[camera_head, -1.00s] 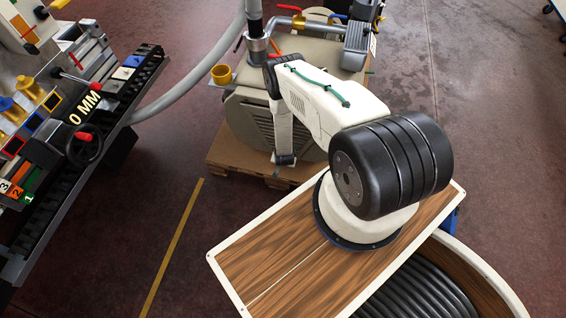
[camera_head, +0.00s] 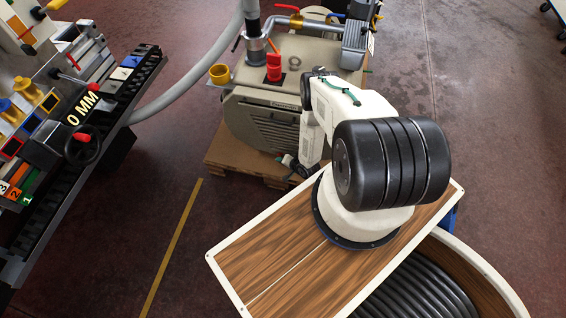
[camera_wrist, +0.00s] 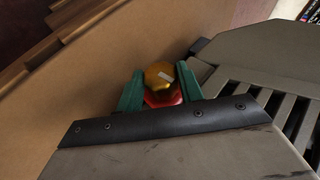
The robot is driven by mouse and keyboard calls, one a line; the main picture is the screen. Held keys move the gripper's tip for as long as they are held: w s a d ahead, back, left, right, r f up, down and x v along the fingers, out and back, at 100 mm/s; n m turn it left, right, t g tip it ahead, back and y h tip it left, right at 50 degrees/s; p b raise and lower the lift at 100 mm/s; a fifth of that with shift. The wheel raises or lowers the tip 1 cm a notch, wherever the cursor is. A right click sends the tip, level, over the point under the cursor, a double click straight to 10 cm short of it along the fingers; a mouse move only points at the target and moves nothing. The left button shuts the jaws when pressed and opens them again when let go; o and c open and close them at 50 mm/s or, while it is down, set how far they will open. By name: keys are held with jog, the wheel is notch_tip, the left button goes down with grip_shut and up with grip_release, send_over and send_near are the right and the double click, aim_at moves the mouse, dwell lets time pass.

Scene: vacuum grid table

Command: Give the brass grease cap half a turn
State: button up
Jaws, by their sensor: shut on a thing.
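The brass grease cap (camera_wrist: 158,74) shows in the wrist view, with a pale mark on its face and a red part (camera_wrist: 163,98) just below it. My gripper (camera_wrist: 160,86) has one green finger on each side of the cap and is shut on it. In the head view, the end of my arm (camera_head: 293,165) is low at the right side of the beige machine (camera_head: 255,122). The cap and fingertips cannot be made out there.
The machine stands on a wooden pallet (camera_head: 238,162); its slatted grille lies right of my gripper in the wrist view. A red knob (camera_head: 274,66) and yellow cup (camera_head: 220,73) are on the machine. A control bench (camera_head: 80,110) stands left. Floor between is open.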

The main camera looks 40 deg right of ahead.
jog(key=shift+t, duration=0.3)
jog(key=o, duration=1)
jog(key=v, duration=0.7)
jog(key=shift+s+r, duration=0.25)
